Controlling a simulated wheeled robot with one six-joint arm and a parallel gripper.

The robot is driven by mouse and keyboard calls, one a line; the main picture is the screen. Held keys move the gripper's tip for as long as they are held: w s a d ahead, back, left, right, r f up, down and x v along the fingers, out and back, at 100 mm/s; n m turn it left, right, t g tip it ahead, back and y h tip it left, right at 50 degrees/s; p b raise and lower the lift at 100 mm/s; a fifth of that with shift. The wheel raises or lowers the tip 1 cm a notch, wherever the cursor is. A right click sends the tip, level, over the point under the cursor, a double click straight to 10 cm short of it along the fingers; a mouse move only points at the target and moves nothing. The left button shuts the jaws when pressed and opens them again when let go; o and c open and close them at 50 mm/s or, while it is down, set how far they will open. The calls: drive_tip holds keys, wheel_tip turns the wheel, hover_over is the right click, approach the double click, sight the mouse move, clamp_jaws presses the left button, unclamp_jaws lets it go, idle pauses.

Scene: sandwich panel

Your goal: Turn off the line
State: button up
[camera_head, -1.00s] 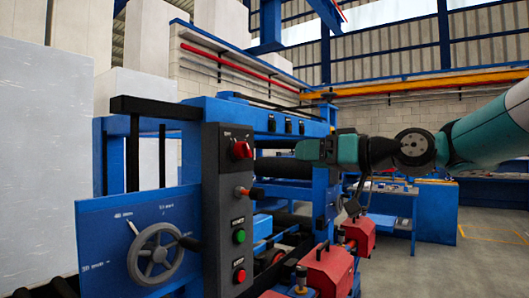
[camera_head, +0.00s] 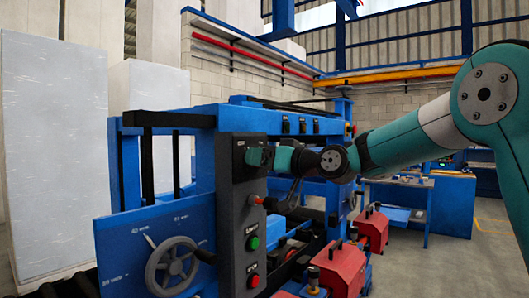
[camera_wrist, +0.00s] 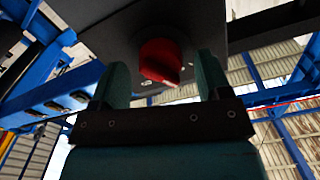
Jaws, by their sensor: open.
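The grey control panel (camera_head: 236,215) stands upright at the front of the blue machine. Its red rotary switch (camera_wrist: 160,60) is near the top; in the head view my gripper hides it. My gripper (camera_head: 257,157) is at the panel's top. In the wrist view its two fingers are open, one on each side of the red switch, with gaps between. I cannot tell exactly how deep the fingers reach around it. Below are a small red-tipped lever (camera_head: 257,200), a green button (camera_head: 252,243) and a red button (camera_head: 253,281).
A handwheel (camera_head: 172,266) on a blue plate is left of the panel. Red boxes (camera_head: 342,267) stand along the machine to the right. Tall white blocks (camera_head: 75,150) are at the left. Open floor shows at the far right.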

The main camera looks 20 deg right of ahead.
drive_tip(key=shift+w+a, duration=0.25)
drive_tip(key=shift+w, duration=0.1)
drive_tip(key=shift+c, duration=0.2)
drive_tip(key=c, duration=0.9)
drive_tip(key=shift+o, duration=0.2)
drive_tip(key=shift+f+b, duration=0.2)
drive_tip(key=shift+b, duration=0.4)
drive_tip(key=n+b, duration=0.1)
drive_tip(key=b, duration=0.1)
drive_tip(key=shift+f+n+b, duration=0.15)
drive_tip(key=shift+n+b, duration=0.15)
drive_tip(key=shift+b, duration=0.05)
drive_tip(key=shift+n+b, duration=0.5)
drive_tip(key=shift+b, duration=0.2)
drive_tip(key=shift+r, duration=0.35)
